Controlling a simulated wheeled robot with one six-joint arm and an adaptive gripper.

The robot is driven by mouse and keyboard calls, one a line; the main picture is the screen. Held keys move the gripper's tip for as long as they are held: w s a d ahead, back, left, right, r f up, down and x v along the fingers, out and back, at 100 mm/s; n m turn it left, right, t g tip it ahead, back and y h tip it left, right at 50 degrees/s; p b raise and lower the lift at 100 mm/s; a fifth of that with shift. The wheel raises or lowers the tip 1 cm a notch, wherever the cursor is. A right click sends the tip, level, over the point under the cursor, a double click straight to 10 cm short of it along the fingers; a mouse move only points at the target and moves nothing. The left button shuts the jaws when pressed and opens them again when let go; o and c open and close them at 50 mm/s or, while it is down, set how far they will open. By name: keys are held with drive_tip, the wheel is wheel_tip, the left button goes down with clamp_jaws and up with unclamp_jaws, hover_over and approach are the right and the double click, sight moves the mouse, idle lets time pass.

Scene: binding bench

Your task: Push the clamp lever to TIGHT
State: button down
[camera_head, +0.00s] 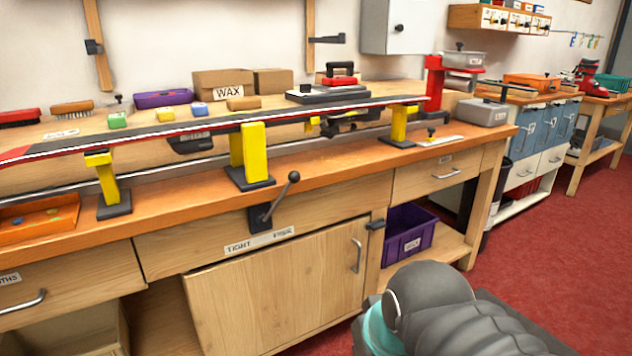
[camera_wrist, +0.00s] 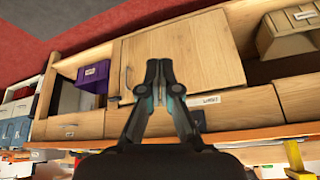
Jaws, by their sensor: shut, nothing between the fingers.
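The clamp lever (camera_head: 280,197) is a dark arm with a round knob, on a dark plate on the bench's front edge. In the head view it leans up and to the right. A label (camera_head: 258,240) below it reads TIGHT at its left end; the right-end word is too blurred to read surely. In the wrist view the label (camera_wrist: 204,100) and the lever's plate (camera_wrist: 198,118) show right of my gripper (camera_wrist: 160,66). My gripper is shut and empty, pointing toward the cabinet door. Its fingers may hide part of the lever; contact cannot be told.
The wooden cabinet door (camera_head: 285,285) has a metal handle (camera_head: 356,255). A purple bin (camera_head: 408,232) sits on the open shelf to its right. A long ski (camera_head: 290,115) rests on yellow supports (camera_head: 256,146) above the bench. Red floor (camera_head: 540,240) is open at the right.

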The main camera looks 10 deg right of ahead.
drive_tip(key=w+a+r+m+g+y+b, duration=0.1)
drive_tip(key=w+a+r+m+y+b, duration=0.15)
drive_tip(key=w+m+y+b, duration=0.95)
drive_tip(key=w+d+r+n+t+y+p, duration=0.1)
drive_tip(key=w+d+r+t+p, duration=0.1)
drive_tip(key=w+d, duration=0.5)
drive_tip(key=w+d+r+n+t+y+p, duration=0.1)
drive_tip(key=w+d+r+t, duration=0.2)
drive_tip(key=w, duration=1.1)
drive_tip(key=d+t, duration=0.2)
drive_tip(key=d, duration=0.3)
drive_tip(key=shift+n+t+y+p, duration=0.3)
drive_tip(key=shift+p, duration=0.05)
drive_tip(key=shift+w, duration=0.1)
drive_tip(key=x, duration=0.4)
drive_tip(key=s+a+x, duration=0.1)
drive_tip(key=x, duration=0.3)
drive_tip(key=s+x, duration=0.1)
drive_tip(key=x, duration=0.4)
drive_tip(key=shift+s+a+r, duration=0.2)
drive_tip(key=shift+a+r, duration=0.1)
drive_tip(key=shift+a, duration=0.1)
